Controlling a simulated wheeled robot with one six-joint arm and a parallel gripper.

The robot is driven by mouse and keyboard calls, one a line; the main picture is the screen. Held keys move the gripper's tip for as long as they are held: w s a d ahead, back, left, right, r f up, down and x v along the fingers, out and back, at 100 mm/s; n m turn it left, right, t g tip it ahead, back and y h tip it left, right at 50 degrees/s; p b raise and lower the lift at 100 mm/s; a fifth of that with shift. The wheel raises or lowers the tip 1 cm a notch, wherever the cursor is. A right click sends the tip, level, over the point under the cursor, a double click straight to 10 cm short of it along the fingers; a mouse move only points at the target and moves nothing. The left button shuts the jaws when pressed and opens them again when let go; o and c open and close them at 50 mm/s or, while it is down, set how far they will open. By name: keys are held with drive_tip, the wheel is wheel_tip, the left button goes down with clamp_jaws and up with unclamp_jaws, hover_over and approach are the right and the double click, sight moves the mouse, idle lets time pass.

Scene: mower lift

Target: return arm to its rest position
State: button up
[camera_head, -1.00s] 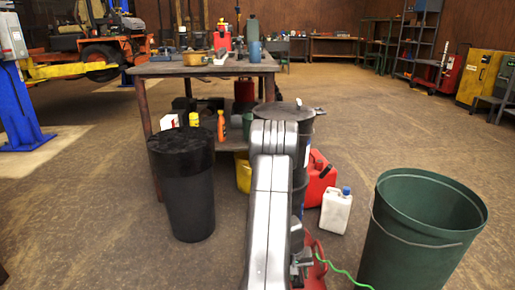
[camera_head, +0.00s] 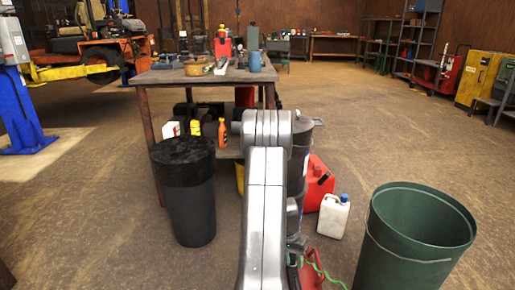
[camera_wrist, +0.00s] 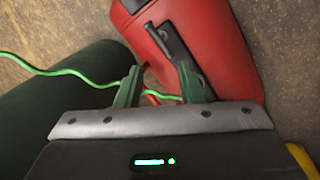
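My arm (camera_head: 265,200) stands up in the middle of the head view, with its elbow in front of the workbench. A red can-like body with a dark handle (camera_wrist: 198,45) lies just beyond the right finger. I cannot tell whether they touch. A green cord (camera_wrist: 50,70) runs across to the left finger, and part of it passes behind the fingers.
A black bin (camera_head: 186,205) stands left of my arm, a green bin (camera_head: 410,250) to the right. A red can (camera_head: 318,185) and a white jug (camera_head: 334,217) stand between arm and green bin. The workbench (camera_head: 180,77) is behind. The floor at right (camera_head: 400,140) is open.

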drive_tip(key=r, duration=0.1)
drive_tip(key=a+r, duration=0.1)
drive_tip(key=r, duration=0.1)
drive_tip(key=shift+s+a+r, duration=0.2)
drive_tip(key=shift+s+r, duration=0.2)
